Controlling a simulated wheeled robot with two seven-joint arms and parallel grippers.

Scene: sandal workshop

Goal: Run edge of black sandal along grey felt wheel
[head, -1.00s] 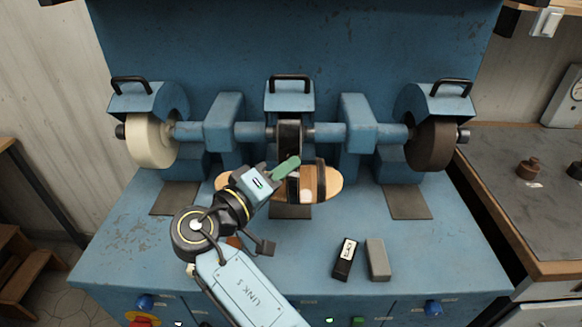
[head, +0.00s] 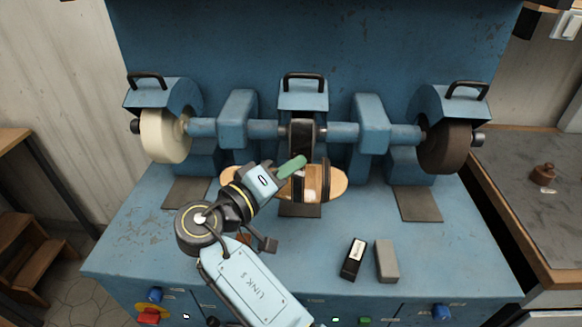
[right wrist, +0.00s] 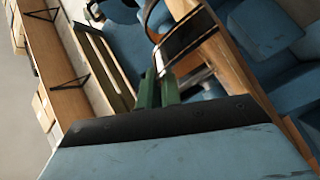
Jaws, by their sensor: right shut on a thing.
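The sandal (head: 335,182), with a tan sole and black straps, is held crosswise just below the middle wheel (head: 302,135). That wheel sits under a blue hood and its face looks dark grey to black. I cannot tell whether sandal and wheel touch. My right gripper (head: 291,167), with green fingers, is shut on the sandal at its near side. In the right wrist view the green fingers (right wrist: 157,92) meet the sandal by a black strap (right wrist: 187,40). The left wheel (head: 165,135) is cream and the right wheel (head: 444,145) dark brown. My left gripper is out of view.
A black block (head: 353,259) with a white label and a grey block (head: 387,261) lie on the blue bench front. Dark pads (head: 418,204) lie below the wheels. Controls line the front edge. A side counter (head: 520,190) holds a brown weight (head: 543,174).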

